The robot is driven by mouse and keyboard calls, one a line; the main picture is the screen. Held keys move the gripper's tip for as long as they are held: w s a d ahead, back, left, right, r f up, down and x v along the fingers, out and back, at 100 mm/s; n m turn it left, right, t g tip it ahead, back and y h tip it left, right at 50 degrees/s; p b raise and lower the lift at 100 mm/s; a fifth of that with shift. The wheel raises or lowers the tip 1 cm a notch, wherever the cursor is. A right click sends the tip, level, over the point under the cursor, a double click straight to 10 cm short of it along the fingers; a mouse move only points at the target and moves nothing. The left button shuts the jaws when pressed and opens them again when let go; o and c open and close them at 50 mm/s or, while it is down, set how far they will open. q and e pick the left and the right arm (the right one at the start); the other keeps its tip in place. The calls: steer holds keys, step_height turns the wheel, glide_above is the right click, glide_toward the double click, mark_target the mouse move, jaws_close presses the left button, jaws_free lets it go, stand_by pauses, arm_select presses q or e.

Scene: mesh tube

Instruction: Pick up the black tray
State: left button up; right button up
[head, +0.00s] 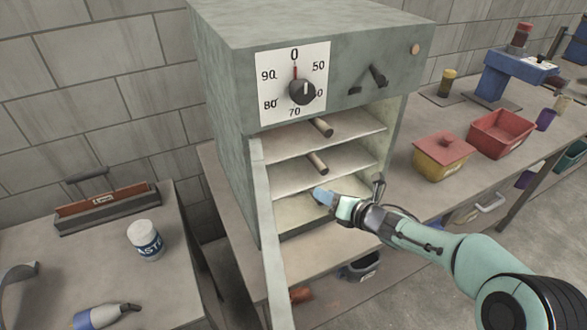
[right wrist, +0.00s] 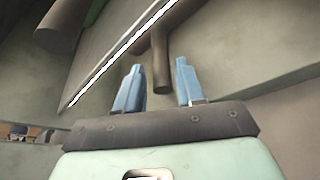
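My right gripper (head: 335,200) reaches into the lowest opening of the grey-green oven (head: 228,95). In the right wrist view its two blue fingers (right wrist: 158,90) are spread apart. Between and beyond the fingertips a dark rod-shaped handle (right wrist: 161,65) sticks out from a dark crossbar; contact is not visible. I cannot make out a clear black tray in the oven, so I cannot tell whether this handle belongs to it. Rod handles stick out at the upper shelf (head: 321,127) and the middle shelf (head: 317,163). My left gripper is not in view.
The oven door (head: 270,235) hangs open to the left of my arm. A yellow bin (head: 440,160) and a red bin (head: 500,133) stand on the right bench. A white jar (head: 145,240) and a toolbox (head: 107,208) are on the left table. A dark bin (head: 360,266) sits below.

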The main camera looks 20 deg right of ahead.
steer(key=x, duration=0.4)
steer(key=shift+a+f, duration=0.2)
steer(key=shift+f, duration=0.05)
jaws_close()
steer(key=shift+r, duration=0.1)
steer(key=shift+w+r, duration=0.1)
